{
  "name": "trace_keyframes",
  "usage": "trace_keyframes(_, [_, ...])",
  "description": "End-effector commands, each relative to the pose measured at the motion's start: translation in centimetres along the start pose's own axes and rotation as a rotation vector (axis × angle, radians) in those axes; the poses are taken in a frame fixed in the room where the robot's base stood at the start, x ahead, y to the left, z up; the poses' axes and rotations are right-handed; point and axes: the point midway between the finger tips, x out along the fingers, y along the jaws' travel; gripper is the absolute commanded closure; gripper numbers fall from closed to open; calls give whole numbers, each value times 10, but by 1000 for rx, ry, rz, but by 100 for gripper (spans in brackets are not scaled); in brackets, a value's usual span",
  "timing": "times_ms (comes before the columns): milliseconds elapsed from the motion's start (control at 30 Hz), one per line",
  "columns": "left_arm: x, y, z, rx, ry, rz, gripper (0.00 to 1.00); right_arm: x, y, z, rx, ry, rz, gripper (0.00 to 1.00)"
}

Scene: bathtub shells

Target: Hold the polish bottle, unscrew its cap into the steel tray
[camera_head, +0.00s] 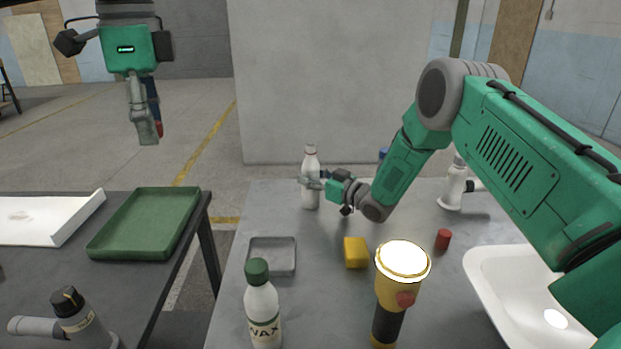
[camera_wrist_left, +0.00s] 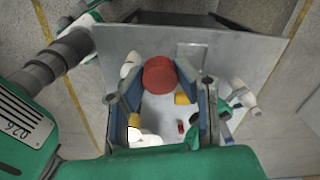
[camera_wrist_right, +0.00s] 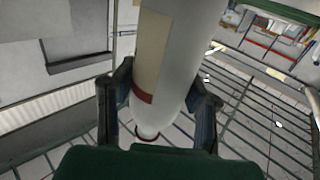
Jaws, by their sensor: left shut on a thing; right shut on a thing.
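The white polish bottle (camera_head: 311,192) stands upright at the back of the grey table, with a red ring at its neck. My right gripper (camera_head: 313,180) is shut around its side. In the right wrist view the white bottle (camera_wrist_right: 180,50) fills the space between the fingers, and its narrow neck shows bare. My left gripper (camera_head: 148,130) hangs high at the upper left, away from the bottle. It is shut on a red cap (camera_wrist_left: 160,75), of which a small part shows in the head view (camera_head: 159,129). The steel tray (camera_head: 286,243) lies empty at the grey table's left side.
A WAX bottle (camera_head: 263,310) with a green cap, a yellow block (camera_head: 355,252), a flashlight (camera_head: 388,295) and a small red cylinder (camera_head: 443,240) stand near the tray. A white shell (camera_head: 490,275) is at right. A green tray (camera_head: 145,225) lies on the left table.

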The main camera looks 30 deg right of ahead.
Motion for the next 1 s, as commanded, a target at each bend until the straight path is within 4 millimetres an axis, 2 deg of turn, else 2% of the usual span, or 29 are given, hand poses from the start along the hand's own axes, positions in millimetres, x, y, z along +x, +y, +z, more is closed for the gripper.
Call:
trace_keyframes(133, [0, 0, -1, 0, -1, 0, 100, 0, 0, 0, 1, 1, 0, 100])
trace_keyframes(600, [12, -3, -2, 0, -2, 3, 100, 0, 2, 20, 7, -11, 0, 100])
trace_keyframes(633, [12, -3, -3, 0, -2, 3, 100, -1, 2, 21, 8, -13, 0, 55])
trace_keyframes(667, [12, -3, -3, 0, -2, 3, 100, -1, 2, 21, 9, -14, 0, 44])
trace_keyframes(700, [12, -3, -3, -1, -2, 3, 100, 0, 2, 21, 9, -15, 0, 41])
trace_keyframes(1000, [12, -4, -2, 0, -2, 4, 100, 0, 2, 23, 12, -20, -1, 41])
